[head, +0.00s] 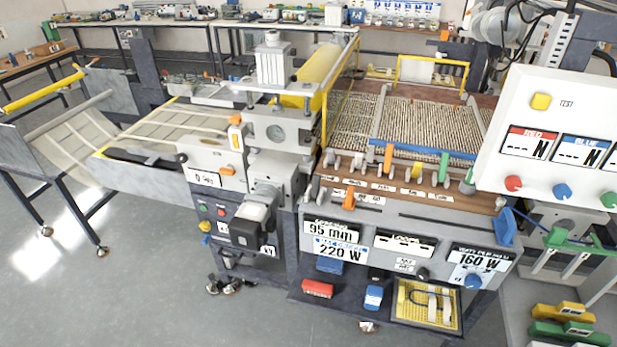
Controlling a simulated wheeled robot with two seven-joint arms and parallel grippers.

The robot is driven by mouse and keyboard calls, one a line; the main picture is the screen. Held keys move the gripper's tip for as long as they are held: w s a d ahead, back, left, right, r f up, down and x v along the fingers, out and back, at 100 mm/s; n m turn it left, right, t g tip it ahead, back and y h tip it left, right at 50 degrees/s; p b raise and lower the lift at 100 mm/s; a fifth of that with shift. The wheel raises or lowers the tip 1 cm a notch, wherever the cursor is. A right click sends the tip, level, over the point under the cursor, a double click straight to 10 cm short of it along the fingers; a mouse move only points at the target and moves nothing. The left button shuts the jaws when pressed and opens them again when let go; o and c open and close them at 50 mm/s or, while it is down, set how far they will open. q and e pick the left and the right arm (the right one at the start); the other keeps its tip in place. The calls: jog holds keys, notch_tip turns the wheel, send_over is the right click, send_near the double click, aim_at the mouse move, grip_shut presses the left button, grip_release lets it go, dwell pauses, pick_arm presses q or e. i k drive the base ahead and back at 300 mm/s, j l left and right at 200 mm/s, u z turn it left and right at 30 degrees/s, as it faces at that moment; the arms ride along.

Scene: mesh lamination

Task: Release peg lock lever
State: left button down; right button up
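No gripper of mine shows in the head view. The lamination machine's wooden strip (437,184) carries a row of pegs and small labels along the front of the mesh bed (400,122). An upright orange lever (388,157) and an upright green lever (443,166) stand along this row. Another orange lever (349,199) is at the strip's front left, and a blue lever (506,228) is at the right end of the front panel. I cannot tell which one is the peg lock lever, as the labels are too small to read.
The roller press (272,130) stands left of the bed. A white control panel (550,135) with red, blue and green knobs juts in at the right. A lower shelf holds a red block (317,288) and a yellow tray (402,312). Floor at the front left is clear.

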aim_at(316, 179)
jog(key=i+j+z, duration=0.1)
jog(key=j, duration=0.3)
jog(key=i+j+z, duration=0.15)
jog(key=j, duration=0.3)
jog(key=i+j+z, duration=0.1)
jog(key=j, duration=0.3)
jog(key=i+j+z, duration=0.1)
jog(key=j, duration=0.35)
jog(key=i, duration=0.1)
